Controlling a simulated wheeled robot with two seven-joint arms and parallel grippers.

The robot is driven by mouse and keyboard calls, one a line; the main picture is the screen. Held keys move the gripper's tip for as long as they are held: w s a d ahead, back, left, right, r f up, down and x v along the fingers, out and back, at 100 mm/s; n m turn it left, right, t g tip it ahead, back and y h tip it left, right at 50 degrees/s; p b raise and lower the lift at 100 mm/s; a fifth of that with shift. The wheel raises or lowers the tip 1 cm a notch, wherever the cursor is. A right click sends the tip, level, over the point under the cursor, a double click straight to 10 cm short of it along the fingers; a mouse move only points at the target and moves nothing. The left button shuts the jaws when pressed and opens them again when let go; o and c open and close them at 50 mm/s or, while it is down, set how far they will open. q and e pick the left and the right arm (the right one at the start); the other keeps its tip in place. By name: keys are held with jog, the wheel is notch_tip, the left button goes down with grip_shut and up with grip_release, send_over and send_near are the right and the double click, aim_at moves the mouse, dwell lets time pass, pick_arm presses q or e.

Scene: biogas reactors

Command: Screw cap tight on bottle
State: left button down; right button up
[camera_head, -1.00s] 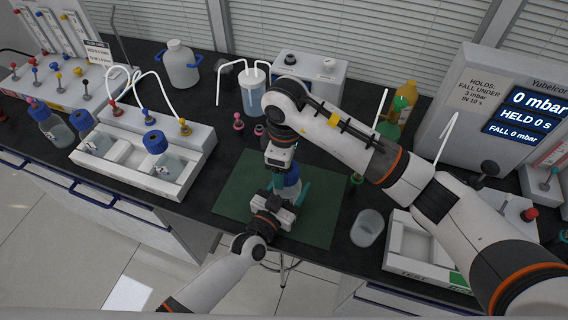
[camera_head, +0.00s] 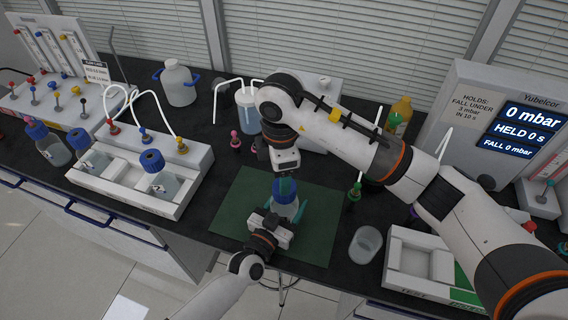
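A clear bottle with a blue cap (camera_head: 280,195) stands upright on the green mat (camera_head: 318,235). My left gripper (camera_head: 286,212) comes in low from the front, with its teal fingers around the bottle body, and looks shut on it. My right gripper (camera_head: 286,184) points down from above at the cap. Its teal fingertips overlap the cap in the view. I cannot tell whether they grip the cap or are just over it. The cap's thread and seating are hidden.
A rack (camera_head: 140,190) with blue-capped bottles stands at the left. A clear beaker (camera_head: 366,244) and a white test tray (camera_head: 415,262) are at the right. A pink-topped fitting (camera_head: 235,141) and a green-topped one (camera_head: 354,192) stand near the mat. The mat's edges are clear.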

aim_at(284, 206)
jog(key=n, duration=0.5)
jog(key=shift+r, duration=0.3)
jog(key=n, duration=0.7)
jog(key=shift+r, duration=0.3)
jog(key=n, duration=0.7)
jog(key=shift+d+r, duration=0.2)
jog(key=shift+r, duration=0.05)
jog(key=n, duration=0.6)
jog(key=shift+s+d+r, duration=0.1)
jog(key=shift+d+r, duration=0.05)
jog(key=shift+d, duration=0.05)
jog(key=shift+f, duration=4.05)
